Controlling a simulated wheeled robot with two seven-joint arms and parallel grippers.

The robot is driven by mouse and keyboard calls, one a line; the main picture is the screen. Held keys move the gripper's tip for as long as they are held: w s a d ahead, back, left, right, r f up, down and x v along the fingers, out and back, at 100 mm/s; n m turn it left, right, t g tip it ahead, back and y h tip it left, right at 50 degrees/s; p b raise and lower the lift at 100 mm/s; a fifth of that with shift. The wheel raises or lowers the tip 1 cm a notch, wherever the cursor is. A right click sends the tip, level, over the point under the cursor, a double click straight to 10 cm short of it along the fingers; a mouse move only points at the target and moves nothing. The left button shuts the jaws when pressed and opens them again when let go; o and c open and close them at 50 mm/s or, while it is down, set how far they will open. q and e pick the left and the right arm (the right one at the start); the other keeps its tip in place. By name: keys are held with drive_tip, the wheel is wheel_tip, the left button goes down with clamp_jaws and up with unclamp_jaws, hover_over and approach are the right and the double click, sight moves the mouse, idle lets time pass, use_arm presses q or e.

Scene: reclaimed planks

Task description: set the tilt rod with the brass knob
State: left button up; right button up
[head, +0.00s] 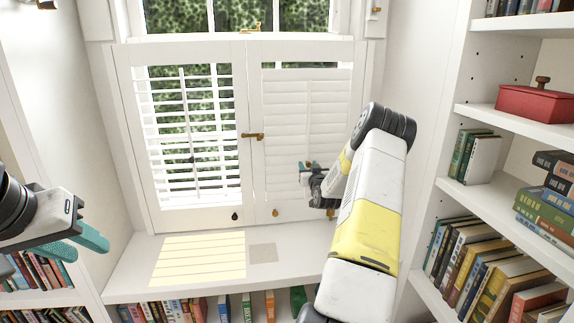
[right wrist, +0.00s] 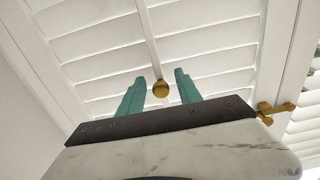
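The right shutter panel (head: 270,190) has its white slats lying nearly shut, with a vertical tilt rod (head: 309,105) down its middle. The brass knob (right wrist: 160,88) is on this rod and shows between my right gripper's two teal fingers (right wrist: 160,80) in the right wrist view. These fingers are open, with a gap on each side of the knob. In the head view my right gripper (head: 306,172) is at the lower part of the rod, partly hidden by its own arm. My left gripper (head: 92,250) is open and empty at the far left, away from the shutters.
The left shutter panel (head: 145,185) has open slats and a rod with a dark knob (head: 191,160). A brass latch (head: 252,135) joins the panels. The sill (head: 130,275) is bare, with striped sunlight and a grey patch. Bookshelves (head: 500,190) stand close on the right.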

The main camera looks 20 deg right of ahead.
drive_tip(key=shift+r, duration=0.15)
drive_tip(key=shift+s, duration=0.1)
drive_tip(key=v, duration=0.7)
drive_tip(key=shift+s, duration=0.3)
drive_tip(key=shift+a, duration=0.15)
